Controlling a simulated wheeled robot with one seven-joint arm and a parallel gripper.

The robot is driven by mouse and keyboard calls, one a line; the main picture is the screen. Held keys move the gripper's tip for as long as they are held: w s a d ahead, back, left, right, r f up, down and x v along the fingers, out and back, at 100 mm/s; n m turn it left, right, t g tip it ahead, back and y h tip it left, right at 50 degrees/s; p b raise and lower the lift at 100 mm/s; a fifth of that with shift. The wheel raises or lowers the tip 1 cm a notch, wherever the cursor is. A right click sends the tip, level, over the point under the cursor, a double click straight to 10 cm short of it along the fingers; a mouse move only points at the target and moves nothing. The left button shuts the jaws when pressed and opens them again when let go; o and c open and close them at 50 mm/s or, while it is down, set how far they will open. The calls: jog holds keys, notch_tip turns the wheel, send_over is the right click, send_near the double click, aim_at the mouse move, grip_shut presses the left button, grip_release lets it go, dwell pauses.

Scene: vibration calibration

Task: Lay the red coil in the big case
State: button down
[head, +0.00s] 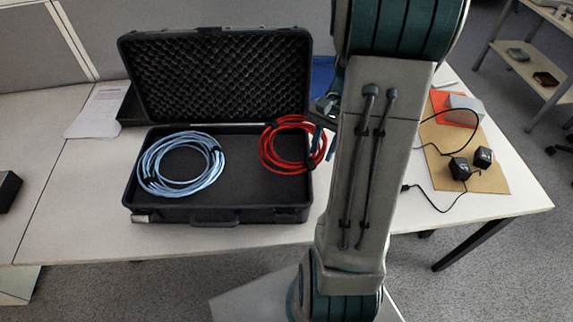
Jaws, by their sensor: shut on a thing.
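The big case (222,222) lies open on the table, its foam-lined lid (218,75) raised at the back. The red coil (284,165) is at the right end of the case, over the dark base and partly across its right wall. My gripper (321,136) is shut on the right side of the red coil. My arm hides part of the gripper. I cannot tell whether the coil touches the case floor.
A light blue coil (148,170) lies in the left part of the case. The case floor between the coils is bare. Black devices (459,168) and cables sit on a brown board (490,182) at right. Paper (95,112) lies at left.

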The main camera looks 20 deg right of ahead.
send_over(289, 180)
jog(key=d, duration=0.2)
jog(key=f, duration=0.4)
jog(key=shift+w+a, duration=0.25)
jog(key=shift+w, duration=0.05)
jog(key=shift+f, duration=2.1)
jog(key=c, duration=1.4)
grip_release()
jog(key=shift+o, duration=0.2)
